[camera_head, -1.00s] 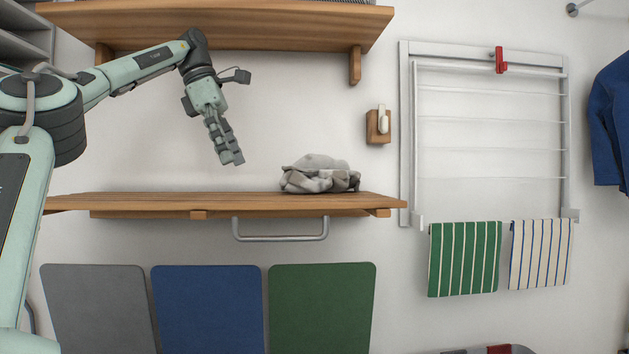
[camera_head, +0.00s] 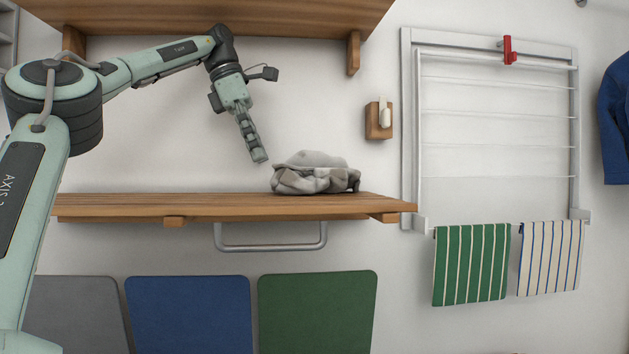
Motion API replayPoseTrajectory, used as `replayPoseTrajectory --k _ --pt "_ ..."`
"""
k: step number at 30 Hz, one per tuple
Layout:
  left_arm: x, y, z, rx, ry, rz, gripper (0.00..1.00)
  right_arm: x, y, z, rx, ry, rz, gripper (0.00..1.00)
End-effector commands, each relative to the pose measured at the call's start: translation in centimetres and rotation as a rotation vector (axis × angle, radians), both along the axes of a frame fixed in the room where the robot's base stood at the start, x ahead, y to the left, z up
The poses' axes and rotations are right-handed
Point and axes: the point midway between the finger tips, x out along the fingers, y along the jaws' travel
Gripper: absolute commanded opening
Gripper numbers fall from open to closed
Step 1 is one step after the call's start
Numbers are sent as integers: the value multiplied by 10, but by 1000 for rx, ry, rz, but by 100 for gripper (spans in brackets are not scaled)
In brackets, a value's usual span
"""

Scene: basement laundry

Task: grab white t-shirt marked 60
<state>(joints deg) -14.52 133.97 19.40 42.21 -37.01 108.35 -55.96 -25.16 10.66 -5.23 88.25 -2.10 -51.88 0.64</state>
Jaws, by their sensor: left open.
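A crumpled white-grey cloth (camera_head: 315,174) lies in a heap on the right part of the wooden wall shelf (camera_head: 130,205). It may be the t-shirt; no number 60 can be read on it. My left gripper (camera_head: 259,158) hangs above the shelf, pointing down, just left of the cloth and apart from it. It is open and holds nothing; its fingers are seen nearly edge-on. My right gripper is out of view.
An upper wooden shelf (camera_head: 220,18) hangs above my left arm. A metal bar (camera_head: 270,247) runs under the lower shelf. A small wooden wall hook (camera_head: 378,120) is right of the cloth. A drying rack (camera_head: 407,130) holds a green striped towel (camera_head: 470,265) and a cream striped towel (camera_head: 550,258).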

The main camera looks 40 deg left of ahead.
Motion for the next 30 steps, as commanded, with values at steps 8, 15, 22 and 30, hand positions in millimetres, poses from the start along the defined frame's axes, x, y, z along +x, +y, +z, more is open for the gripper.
replayPoseTrajectory --k 8,15,22,30 --pt "22 -18 -1 3 3 -1 100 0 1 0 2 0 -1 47" --pt "40 -33 -10 -3 0 -1 100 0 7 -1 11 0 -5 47" --pt "41 -33 -11 -1 -1 1 98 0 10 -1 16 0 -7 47" --pt "41 -33 -11 -1 1 1 64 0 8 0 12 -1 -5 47"
